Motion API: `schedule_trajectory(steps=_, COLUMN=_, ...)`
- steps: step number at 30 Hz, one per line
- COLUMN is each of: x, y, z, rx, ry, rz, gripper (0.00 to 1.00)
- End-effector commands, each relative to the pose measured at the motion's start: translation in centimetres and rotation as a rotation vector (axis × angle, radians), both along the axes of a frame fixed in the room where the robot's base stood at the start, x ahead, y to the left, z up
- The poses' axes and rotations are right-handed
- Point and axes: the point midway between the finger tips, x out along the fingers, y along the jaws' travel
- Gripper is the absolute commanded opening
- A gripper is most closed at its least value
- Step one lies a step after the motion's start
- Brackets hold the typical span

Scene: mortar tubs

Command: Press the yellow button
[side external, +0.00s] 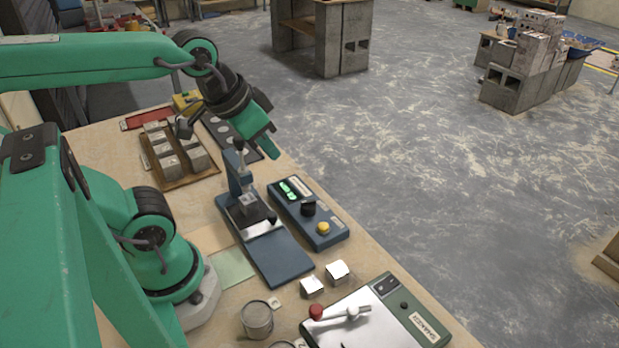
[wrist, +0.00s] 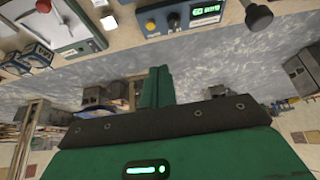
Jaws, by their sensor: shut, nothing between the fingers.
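The yellow button (side external: 323,228) sits at the near end of a blue control box (side external: 331,239) on the bench. The box also carries a black knob (side external: 308,208) and a lit green display (side external: 289,190). In the wrist view the yellow button (wrist: 150,26) shows near the top, beside the knob (wrist: 174,21) and the display. My gripper (side external: 272,148) is shut and empty. It hangs in the air over the far part of the bench, beyond the box's display end and apart from the button. Its green fingers (wrist: 157,88) show together in the wrist view.
A blue press stand (side external: 279,258) with a lever stands left of the box. Two metal cubes (side external: 337,272) and a can (side external: 257,319) lie nearer. A green-framed machine (side external: 375,318) with a red knob is at the front. A tray of blocks (side external: 178,178) stands behind.

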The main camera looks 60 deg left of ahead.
Motion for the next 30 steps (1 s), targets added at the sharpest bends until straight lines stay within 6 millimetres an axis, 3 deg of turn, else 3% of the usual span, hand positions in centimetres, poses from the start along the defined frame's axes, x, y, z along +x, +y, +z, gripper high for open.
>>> schedule_trajectory(steps=11, x=2.0, y=-0.3, z=-0.1, rx=-0.004, ry=0.097, rz=-0.001, gripper=0.0)
schedule_trajectory(steps=30, x=7.6, y=-1.2, z=-2.3, rx=-0.005, ry=0.356, rz=-0.002, gripper=0.0)
